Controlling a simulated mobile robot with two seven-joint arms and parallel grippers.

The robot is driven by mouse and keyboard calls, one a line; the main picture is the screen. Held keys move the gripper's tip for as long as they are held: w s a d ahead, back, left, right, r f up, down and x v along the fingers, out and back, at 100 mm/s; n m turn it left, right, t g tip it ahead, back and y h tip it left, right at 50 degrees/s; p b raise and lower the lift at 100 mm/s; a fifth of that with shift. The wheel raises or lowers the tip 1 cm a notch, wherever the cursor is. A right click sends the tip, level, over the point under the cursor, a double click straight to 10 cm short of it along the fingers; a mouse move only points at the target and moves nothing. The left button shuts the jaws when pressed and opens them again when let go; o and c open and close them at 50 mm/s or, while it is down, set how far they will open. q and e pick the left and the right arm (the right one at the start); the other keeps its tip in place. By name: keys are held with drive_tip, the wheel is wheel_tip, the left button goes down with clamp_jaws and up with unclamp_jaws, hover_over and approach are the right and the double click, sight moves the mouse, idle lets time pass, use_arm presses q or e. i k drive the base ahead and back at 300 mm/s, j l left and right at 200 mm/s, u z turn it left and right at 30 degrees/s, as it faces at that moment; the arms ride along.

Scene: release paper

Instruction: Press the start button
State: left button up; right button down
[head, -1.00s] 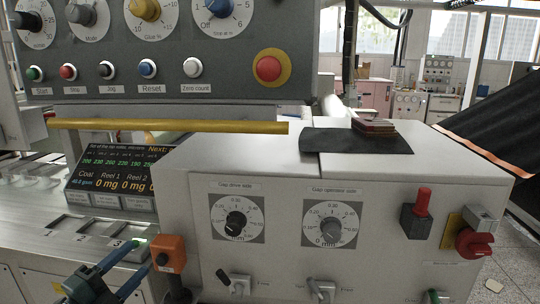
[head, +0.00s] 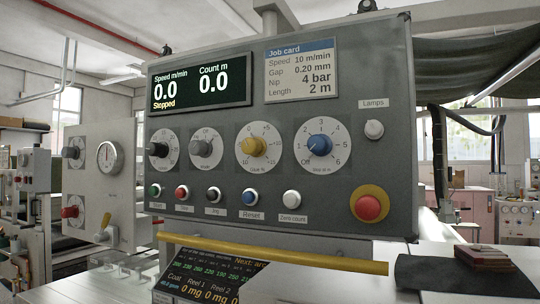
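The start button is the small green button (head: 156,191) at the left end of the lower button row on the grey control panel (head: 335,215). The label under it is small and blurred now. The panel's display (head: 201,84) reads Speed 0.0, Count 0.0 and "Stopped". Neither of my grippers is in the head view.
Beside the green button are a red button (head: 182,192), a black Jog button (head: 213,194), a blue Reset button (head: 250,197) and a white zero count button (head: 291,199). A large red button (head: 368,207) sits at lower right. A yellow bar (head: 270,252) runs below the panel.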

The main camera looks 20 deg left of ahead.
sight(153, 190)
drive_tip(key=u, duration=1.35)
